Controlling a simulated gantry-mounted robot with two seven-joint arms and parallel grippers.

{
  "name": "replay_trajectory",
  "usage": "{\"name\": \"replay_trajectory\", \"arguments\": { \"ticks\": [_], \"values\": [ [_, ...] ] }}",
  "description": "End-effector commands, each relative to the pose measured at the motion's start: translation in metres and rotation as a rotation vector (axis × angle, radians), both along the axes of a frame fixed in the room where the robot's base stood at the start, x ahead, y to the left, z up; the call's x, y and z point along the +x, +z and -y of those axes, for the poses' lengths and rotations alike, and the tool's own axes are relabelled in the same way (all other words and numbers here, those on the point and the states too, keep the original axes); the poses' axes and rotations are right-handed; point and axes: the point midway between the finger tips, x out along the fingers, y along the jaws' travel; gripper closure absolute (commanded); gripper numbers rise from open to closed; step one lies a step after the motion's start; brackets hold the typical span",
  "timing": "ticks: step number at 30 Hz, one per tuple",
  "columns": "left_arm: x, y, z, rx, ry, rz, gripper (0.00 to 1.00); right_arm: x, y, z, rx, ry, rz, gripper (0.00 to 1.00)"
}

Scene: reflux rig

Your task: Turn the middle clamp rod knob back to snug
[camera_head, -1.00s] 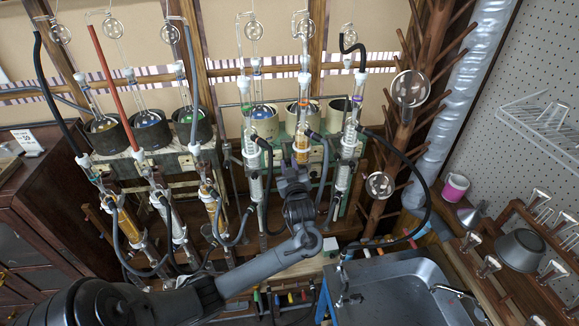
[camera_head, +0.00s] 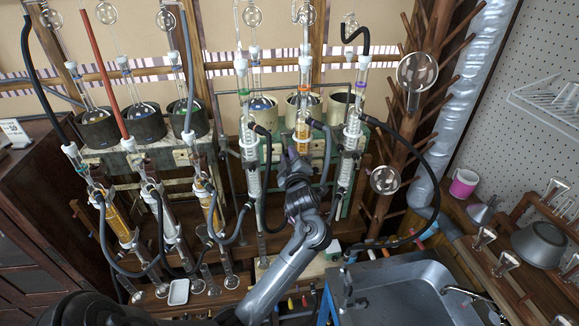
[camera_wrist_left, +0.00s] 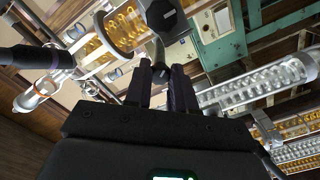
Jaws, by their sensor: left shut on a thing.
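My left gripper (camera_head: 293,158) reaches up to the middle condenser of the right-hand rig, just below its amber section (camera_head: 302,132). In the left wrist view the dark fingers (camera_wrist_left: 164,76) are close together, shut on the grey clamp rod knob (camera_wrist_left: 158,50). Only a small part of the knob shows between and beyond the fingertips. A dark clamp piece (camera_wrist_left: 166,18) lies just beyond it, beside the amber coiled condenser (camera_wrist_left: 126,24). In the head view my own wrist hides the knob. My right gripper is in neither view.
Clear coiled condensers flank the middle one, at left (camera_head: 251,160) and right (camera_head: 350,150), with dark hoses hanging close to my arm. A metal sink (camera_head: 400,290) is at lower right. A wooden peg rack (camera_head: 408,130) stands right of the rig. A white tray (camera_head: 178,291) lies at lower left.

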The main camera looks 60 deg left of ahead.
Motion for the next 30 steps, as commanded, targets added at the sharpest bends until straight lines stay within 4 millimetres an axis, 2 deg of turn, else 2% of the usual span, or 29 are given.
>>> {"name": "replay_trajectory", "arguments": {
  "ticks": [1, 3, 12, 19, 30],
  "values": [
    [0.000, -0.006, 0.001, -0.020, 0.001, 0.048, 1.00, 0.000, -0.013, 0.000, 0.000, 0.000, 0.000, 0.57],
    [0.000, -0.006, 0.000, -0.042, 0.001, 0.104, 1.00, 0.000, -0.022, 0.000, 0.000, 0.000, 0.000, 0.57],
    [0.000, -0.002, 0.001, -0.119, 0.000, 0.296, 1.00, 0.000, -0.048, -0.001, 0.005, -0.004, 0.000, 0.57],
    [0.000, 0.000, 0.000, -0.150, -0.001, 0.374, 1.00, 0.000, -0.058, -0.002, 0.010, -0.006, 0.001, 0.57],
    [0.000, 0.002, 0.000, -0.161, 0.000, 0.403, 1.00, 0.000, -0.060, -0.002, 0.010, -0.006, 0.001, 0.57]
  ]
}}
